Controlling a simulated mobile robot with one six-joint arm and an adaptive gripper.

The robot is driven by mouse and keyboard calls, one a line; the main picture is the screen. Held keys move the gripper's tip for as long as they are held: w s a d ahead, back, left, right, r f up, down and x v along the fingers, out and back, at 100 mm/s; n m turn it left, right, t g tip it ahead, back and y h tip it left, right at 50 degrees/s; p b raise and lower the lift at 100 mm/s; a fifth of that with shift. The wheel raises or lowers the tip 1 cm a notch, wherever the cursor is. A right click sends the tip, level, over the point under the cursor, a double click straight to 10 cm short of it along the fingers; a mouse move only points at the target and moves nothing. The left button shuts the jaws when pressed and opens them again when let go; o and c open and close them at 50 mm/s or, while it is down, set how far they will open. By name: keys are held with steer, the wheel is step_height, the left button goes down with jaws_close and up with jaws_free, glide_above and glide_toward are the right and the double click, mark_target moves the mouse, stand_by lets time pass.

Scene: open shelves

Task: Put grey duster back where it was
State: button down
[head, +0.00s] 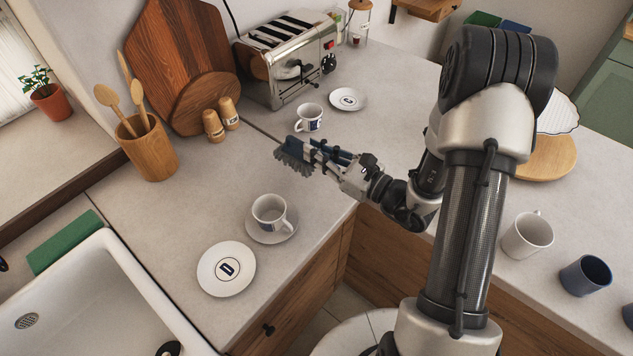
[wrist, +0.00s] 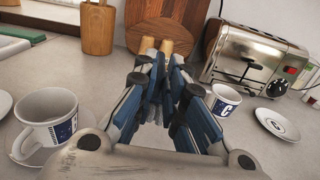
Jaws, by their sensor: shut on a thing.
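The grey duster (head: 292,158), with short dark bristles, is held at the tip of my gripper (head: 318,154) in the head view.
A white cup (head: 269,212) on a saucer and a plate marked D (head: 227,268) stand at the front. A marked cup (head: 309,117), a C saucer (head: 348,99) and a toaster (head: 287,60) stand behind. Shakers (head: 213,126) and a utensil pot (head: 149,150) are left.

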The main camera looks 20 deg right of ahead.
step_height(320, 180, down, 9)
steer(key=b, duration=0.2)
steer(key=shift+r+b, duration=0.15)
steer(key=shift+b, duration=0.15)
steer(key=c, duration=1.7)
jaws_free()
steer(key=shift+o, duration=0.2)
